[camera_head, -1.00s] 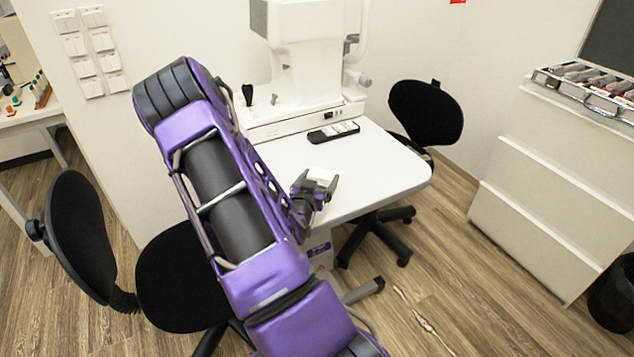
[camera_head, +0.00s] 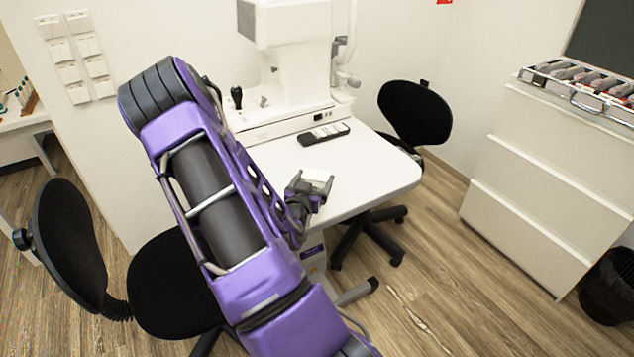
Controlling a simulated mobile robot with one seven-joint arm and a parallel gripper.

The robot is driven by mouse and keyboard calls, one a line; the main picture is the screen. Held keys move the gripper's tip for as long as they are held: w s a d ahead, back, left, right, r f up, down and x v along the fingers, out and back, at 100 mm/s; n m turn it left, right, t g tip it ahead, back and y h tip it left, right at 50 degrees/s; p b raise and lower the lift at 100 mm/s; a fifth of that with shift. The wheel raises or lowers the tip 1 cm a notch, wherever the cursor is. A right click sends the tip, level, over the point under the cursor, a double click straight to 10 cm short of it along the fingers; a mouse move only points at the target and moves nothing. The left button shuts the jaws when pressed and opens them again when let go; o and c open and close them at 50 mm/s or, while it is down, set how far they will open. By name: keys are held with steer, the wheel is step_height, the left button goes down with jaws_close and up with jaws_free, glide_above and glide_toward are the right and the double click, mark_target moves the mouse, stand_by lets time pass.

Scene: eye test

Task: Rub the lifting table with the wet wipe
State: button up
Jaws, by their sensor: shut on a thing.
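The lifting table (camera_head: 375,165) has a white top with rounded corners and stands in the middle of the view. My gripper (camera_head: 318,182) is over the front edge of the tabletop, left of its front right corner. It is shut on a small whitish piece, the wet wipe (camera_head: 316,176), which shows between the fingers. I cannot tell whether the wipe touches the tabletop. My purple arm hides the left part of the table.
A white eye-test machine (camera_head: 295,60) stands at the table's back, with a remote control (camera_head: 324,133) before it. Black chairs stand at the left (camera_head: 68,240) and behind the table (camera_head: 415,112). A white drawer cabinet (camera_head: 545,180) with a lens case (camera_head: 580,85) is right.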

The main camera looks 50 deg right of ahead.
steer(key=shift+w+d, duration=0.2)
steer(key=shift+w, duration=0.35)
steer(key=shift+w+d, duration=0.15)
steer(key=shift+w, duration=0.4)
steer(key=shift+w+d+r, duration=0.1)
steer(key=shift+w+r, duration=0.1)
steer(key=shift+w, duration=0.4)
steer(key=shift+w+d+r, duration=0.1)
steer(key=shift+w+r, duration=0.1)
steer(key=shift+w, duration=0.4)
steer(key=shift+w+d+f, duration=0.15)
steer(key=shift+w+f, duration=0.1)
steer(key=shift+w, duration=0.15)
steer(key=shift+w+d, duration=0.3)
steer(key=shift+w, duration=0.5)
steer(key=shift+w+d, duration=0.25)
steer(key=shift+w, duration=0.5)
step_height(320, 180, up, 6)
steer(key=p, duration=0.2)
steer(key=shift+p, duration=0.3)
steer(key=shift+d+r, duration=0.1)
step_height(320, 180, up, 3)
steer(key=shift+f+p, duration=0.1)
steer(key=shift+p, duration=0.4)
